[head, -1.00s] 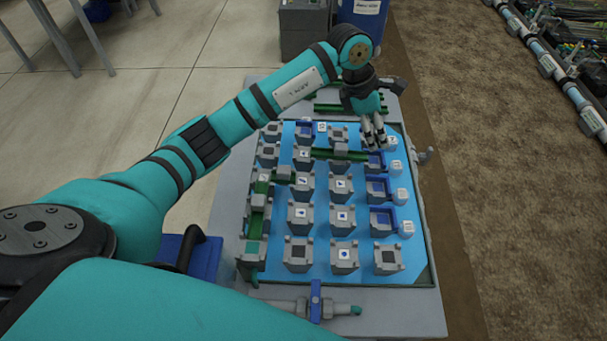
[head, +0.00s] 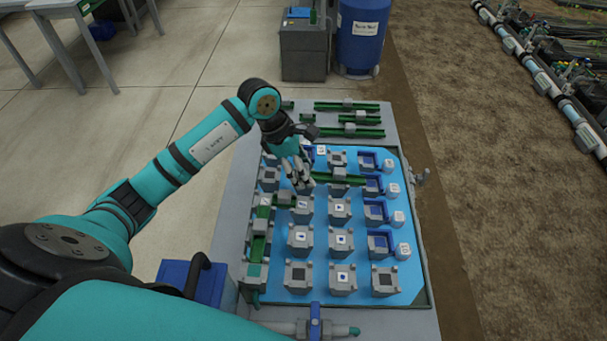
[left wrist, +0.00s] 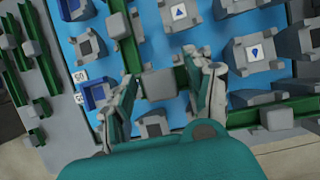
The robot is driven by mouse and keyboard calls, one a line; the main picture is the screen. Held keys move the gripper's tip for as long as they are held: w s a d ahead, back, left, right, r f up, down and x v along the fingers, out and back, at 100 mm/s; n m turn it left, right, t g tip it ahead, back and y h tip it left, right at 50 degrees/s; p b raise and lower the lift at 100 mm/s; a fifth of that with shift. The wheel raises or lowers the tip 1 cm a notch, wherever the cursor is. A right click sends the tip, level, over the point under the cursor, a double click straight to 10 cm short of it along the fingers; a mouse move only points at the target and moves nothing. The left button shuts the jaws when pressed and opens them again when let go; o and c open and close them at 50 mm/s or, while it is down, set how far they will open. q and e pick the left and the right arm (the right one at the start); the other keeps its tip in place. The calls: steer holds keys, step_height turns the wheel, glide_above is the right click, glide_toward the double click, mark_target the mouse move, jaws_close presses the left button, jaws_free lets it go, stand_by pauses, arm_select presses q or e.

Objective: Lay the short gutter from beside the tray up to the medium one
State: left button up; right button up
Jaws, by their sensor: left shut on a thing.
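My left gripper (head: 302,189) is low over the blue tray (head: 320,252). In the left wrist view its fingers (left wrist: 165,88) are on both sides of a grey block. I take this to be the short gutter (left wrist: 158,83); the fingers hide most of it, and whether it rests on a support is unclear. The medium gutter (head: 352,180), green with a grey block, lies across the tray just right of the fingers. It also shows in the left wrist view (left wrist: 130,52), running up from the held block. My right gripper is not in view.
Grey posts and blue cups (head: 381,243) fill the tray. A green gutter (head: 258,245) runs along its left side. Several spare gutters (head: 360,132) lie beyond its far edge. A grey cabinet (head: 303,50) and blue drum (head: 362,35) stand behind.

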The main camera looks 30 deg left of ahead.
arm_select(q)
step_height(320, 180, down, 3)
steer(key=shift+f+p, duration=0.15)
steer(key=shift+p, duration=0.25)
steer(key=shift+f, duration=0.1)
steer(key=shift+f+b, duration=0.6)
steer(key=shift+b, duration=0.1)
steer(key=o, duration=1.1)
steer(key=shift+o, duration=0.2)
steer(key=shift+r, duration=0.1)
